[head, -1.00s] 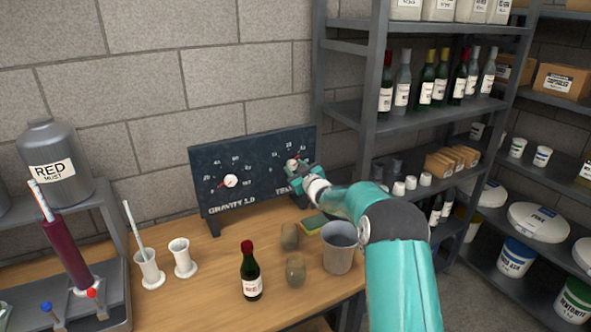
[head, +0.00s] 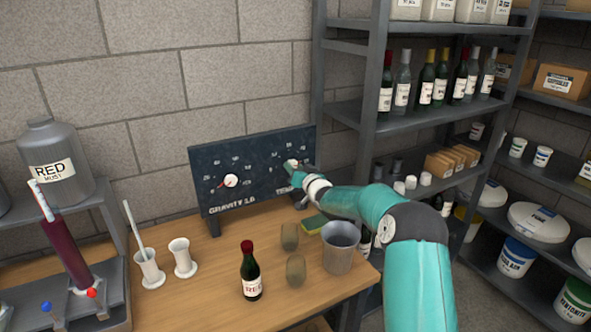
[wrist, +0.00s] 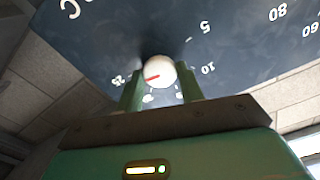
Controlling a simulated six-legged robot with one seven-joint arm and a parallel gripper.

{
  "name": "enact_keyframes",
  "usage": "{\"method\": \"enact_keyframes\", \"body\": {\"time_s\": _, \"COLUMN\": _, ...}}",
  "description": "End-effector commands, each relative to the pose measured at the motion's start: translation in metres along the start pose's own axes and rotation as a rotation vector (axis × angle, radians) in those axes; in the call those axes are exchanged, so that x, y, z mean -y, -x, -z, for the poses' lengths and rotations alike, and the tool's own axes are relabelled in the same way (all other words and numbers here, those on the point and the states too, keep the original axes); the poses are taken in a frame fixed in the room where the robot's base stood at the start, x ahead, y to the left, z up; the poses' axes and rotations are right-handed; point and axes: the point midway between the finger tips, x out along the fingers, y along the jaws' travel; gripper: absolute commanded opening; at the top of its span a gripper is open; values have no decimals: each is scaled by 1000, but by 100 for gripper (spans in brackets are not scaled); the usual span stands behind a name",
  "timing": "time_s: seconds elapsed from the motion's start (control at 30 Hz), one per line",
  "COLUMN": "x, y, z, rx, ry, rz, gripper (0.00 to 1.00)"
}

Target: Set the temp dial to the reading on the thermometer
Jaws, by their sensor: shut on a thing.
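A dark board (head: 250,178) with two dials stands at the back of the wooden table. The temp dial (head: 291,163) is at its right side, partly hidden behind my gripper (head: 300,170). In the wrist view the temp dial (wrist: 160,72) is a white knob with a red pointer, and my gripper (wrist: 160,92) is shut on it with one green finger at each side. Numbers such as 5, 10 and 25 ring the knob. The gravity dial (head: 231,181) is at the left. A thermometer (head: 133,228) seems to stand tilted in a white cylinder (head: 149,268); its reading is too small to tell.
A red-capped bottle (head: 250,272), two glasses (head: 296,270) and a grey bucket (head: 340,247) stand on the table in front of the board. A yellow-green sponge (head: 314,224) lies below my gripper. A shelf rack (head: 368,110) rises close on the right.

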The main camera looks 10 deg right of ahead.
Motion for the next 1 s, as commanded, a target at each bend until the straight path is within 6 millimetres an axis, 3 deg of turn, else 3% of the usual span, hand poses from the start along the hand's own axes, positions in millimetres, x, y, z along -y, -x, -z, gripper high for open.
{"method": "enact_keyframes", "body": {"time_s": 0.47, "x": 0, "y": 0, "z": 0, "rx": -1, "ry": -18, "rz": 0, "gripper": 15}}
{"method": "enact_keyframes", "body": {"time_s": 0.5, "x": 0, "y": 0, "z": 0, "rx": -1, "ry": -18, "rz": 0, "gripper": 42}}
{"method": "enact_keyframes", "body": {"time_s": 0.6, "x": 0, "y": 0, "z": 0, "rx": -1, "ry": -17, "rz": 0, "gripper": 58}}
{"method": "enact_keyframes", "body": {"time_s": 1.0, "x": 0, "y": 7, "z": 0, "rx": 0, "ry": -16, "rz": 0, "gripper": 58}}
